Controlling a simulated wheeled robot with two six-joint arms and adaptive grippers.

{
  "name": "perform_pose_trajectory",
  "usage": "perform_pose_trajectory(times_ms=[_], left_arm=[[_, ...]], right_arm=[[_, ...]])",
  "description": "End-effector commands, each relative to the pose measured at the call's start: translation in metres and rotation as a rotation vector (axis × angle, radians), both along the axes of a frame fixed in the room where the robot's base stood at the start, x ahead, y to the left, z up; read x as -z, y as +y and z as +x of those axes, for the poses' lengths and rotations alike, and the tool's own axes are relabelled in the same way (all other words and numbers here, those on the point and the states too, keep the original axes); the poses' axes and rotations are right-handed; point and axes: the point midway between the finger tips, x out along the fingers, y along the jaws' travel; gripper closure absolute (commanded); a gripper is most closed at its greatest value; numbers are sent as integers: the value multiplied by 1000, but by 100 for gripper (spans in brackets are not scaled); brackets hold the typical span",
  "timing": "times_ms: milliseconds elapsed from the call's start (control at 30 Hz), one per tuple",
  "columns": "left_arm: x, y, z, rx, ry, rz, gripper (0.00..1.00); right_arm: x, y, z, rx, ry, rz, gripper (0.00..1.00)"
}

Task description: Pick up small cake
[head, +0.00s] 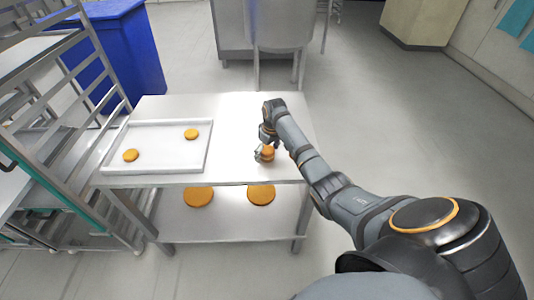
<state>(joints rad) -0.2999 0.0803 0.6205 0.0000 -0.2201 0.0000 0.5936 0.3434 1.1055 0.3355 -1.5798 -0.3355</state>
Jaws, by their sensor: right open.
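A small round orange-brown cake (268,155) is on the right part of the white table top (236,167). My right gripper (264,151) is over it, pointing down, with its open fingers around or beside the cake; the view is too small to tell if they touch it. The gripper partly hides the cake. Two more small cakes lie apart on the white tray (160,165): one at its front left (131,155) and one at its back right (191,134). My left gripper is not in view.
Two larger round cakes, one on the left (198,197) and one on the right (260,195), lie on the table's lower shelf (228,222). A metal rack (100,52) stands left, a blue bin (128,45) behind it. Clear floor lies to the right.

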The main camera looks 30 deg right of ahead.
Motion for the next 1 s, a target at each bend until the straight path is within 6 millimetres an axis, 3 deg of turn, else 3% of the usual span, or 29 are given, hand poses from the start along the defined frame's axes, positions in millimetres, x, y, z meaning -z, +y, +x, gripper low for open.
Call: perform_pose_trajectory(times_ms=[33,333,767,900,1000], left_arm=[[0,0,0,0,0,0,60],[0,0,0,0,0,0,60],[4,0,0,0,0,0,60],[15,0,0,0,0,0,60],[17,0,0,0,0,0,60]], right_arm=[[0,0,0,0,0,0,17],[0,0,0,0,0,0,57],[-9,0,1,-1,-3,-2,56],[-33,2,2,-2,-7,-1,56],[-59,25,-4,-5,-9,1,56]])
